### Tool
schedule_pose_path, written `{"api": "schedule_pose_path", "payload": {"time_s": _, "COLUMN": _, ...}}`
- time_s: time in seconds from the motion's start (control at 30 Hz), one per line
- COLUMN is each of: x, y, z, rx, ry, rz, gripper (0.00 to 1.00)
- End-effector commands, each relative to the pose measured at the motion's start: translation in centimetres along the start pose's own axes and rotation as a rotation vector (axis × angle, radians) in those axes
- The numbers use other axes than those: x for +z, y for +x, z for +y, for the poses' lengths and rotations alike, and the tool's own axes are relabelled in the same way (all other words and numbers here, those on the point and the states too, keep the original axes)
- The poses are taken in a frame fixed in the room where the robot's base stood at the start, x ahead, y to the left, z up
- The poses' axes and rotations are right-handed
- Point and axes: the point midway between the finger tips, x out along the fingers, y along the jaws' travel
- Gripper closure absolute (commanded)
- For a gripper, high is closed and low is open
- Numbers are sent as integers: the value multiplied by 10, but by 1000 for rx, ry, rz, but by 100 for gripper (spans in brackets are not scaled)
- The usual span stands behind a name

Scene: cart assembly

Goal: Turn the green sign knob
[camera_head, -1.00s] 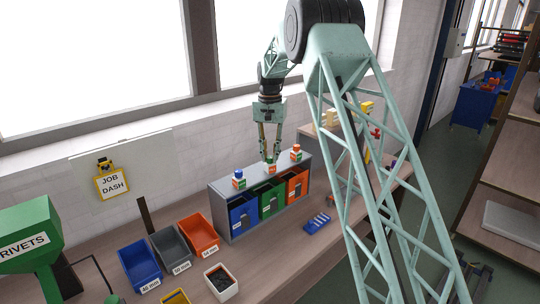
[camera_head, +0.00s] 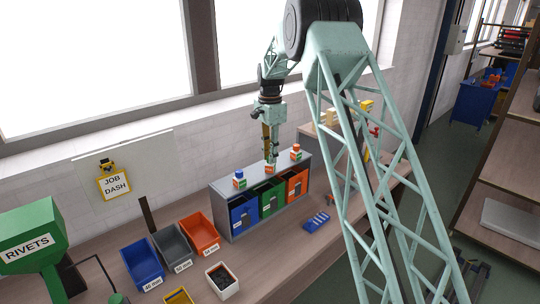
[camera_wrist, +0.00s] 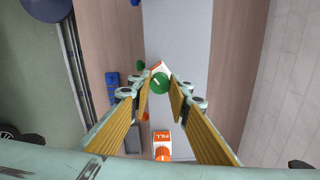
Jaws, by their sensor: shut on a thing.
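The green sign knob (camera_wrist: 160,83) sits on a small white and orange sign block on the grey bin cabinet. In the head view the middle sign block (camera_head: 270,169) shows just under my gripper (camera_head: 270,160). My gripper points straight down, and in the wrist view its fingertips (camera_wrist: 160,88) close on both sides of the green knob. The block is partly hidden beneath the knob and sits at an angle to the cabinet edges in the wrist view. The cabinet (camera_head: 218,205) stands on the bench and holds a blue, a green and an orange bin.
A blue-knobbed sign (camera_head: 239,180) stands left of my gripper and an orange-knobbed sign (camera_head: 296,152) right, both close by. A blue tray (camera_head: 316,222) lies in front of the cabinet. Open parts bins (camera_head: 142,262) stand at the left. The wall is close behind.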

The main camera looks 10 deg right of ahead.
Motion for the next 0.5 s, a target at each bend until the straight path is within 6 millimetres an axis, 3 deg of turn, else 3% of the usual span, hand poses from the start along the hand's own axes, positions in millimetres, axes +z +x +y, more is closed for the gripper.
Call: {"api": "schedule_pose_path", "payload": {"time_s": 0.5, "x": -1, "y": -1, "z": 0, "rx": -1, "ry": 403, "rz": 1, "gripper": 93}}
